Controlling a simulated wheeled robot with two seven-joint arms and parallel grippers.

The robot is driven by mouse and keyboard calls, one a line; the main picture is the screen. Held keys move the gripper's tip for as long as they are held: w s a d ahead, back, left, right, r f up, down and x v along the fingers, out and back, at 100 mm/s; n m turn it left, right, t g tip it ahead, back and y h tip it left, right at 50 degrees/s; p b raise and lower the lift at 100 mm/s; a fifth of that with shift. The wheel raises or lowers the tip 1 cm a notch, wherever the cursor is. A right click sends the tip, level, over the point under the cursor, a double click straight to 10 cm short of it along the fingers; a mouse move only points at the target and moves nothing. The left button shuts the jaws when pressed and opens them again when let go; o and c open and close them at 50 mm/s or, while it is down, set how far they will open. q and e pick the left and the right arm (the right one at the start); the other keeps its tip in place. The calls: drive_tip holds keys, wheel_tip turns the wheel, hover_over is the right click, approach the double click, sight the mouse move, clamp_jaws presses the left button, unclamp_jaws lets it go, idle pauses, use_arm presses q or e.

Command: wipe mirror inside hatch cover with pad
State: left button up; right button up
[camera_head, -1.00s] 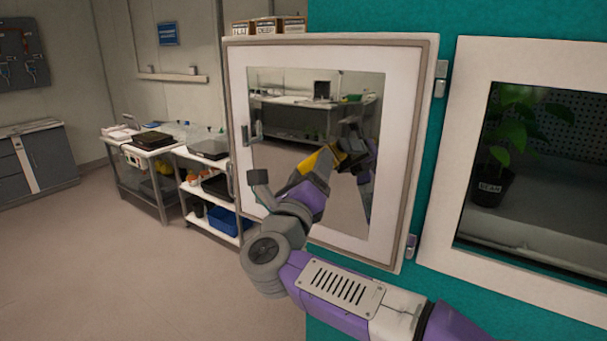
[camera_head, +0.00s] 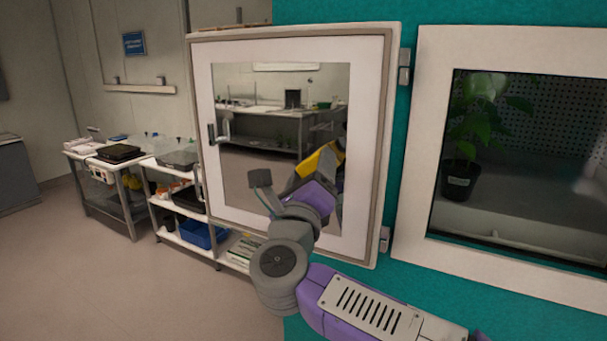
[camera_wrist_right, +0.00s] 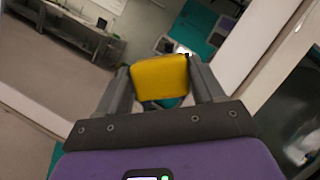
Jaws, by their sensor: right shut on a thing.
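The hatch cover (camera_head: 202,130) stands open, its pale framed inner face toward me. Its mirror (camera_head: 240,175) reflects the room and also fills much of the right wrist view (camera_wrist_right: 60,75). My right gripper (camera_head: 322,166) is in front of the mirror's right part. It is shut on the yellow pad (camera_wrist_right: 160,78), which sits between both fingers in the wrist view. The pad also shows in the head view (camera_head: 318,160), partly hidden by the gripper. I cannot tell whether it touches the glass. My left gripper is not in view.
Right of the hinges is a teal wall (camera_head: 400,225) with a white-framed chamber opening (camera_head: 425,130). A potted plant (camera_head: 460,180) stands inside it. Behind the cover at left are metal tables (camera_head: 130,190) with trays and a blue bin (camera_head: 203,234). Floor at left is clear.

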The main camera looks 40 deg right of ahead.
drive_tip(key=shift+w, duration=0.1)
drive_tip(key=shift+w+a, duration=0.4)
drive_tip(key=shift+w, duration=0.4)
drive_tip(key=shift+w+a, duration=0.35)
drive_tip(key=shift+w, duration=0.45)
drive_tip(key=shift+w+a+p, duration=0.1)
drive_tip(key=shift+w+a, duration=0.4)
drive_tip(key=shift+w, duration=0.6)
drive_tip(key=shift+w+a+p, duration=0.15)
drive_tip(key=shift+w+a, duration=0.4)
drive_tip(key=shift+w, duration=0.6)
drive_tip(key=shift+w+a+p, duration=0.1)
drive_tip(key=shift+w+a, duration=0.4)
drive_tip(key=shift+w, duration=0.6)
drive_tip(key=s+a+b, duration=0.2)
drive_tip(key=s+a, duration=0.1)
drive_tip(key=a, duration=0.5)
drive_tip(key=shift+s, duration=0.4)
drive_tip(key=shift+a, duration=0.1)
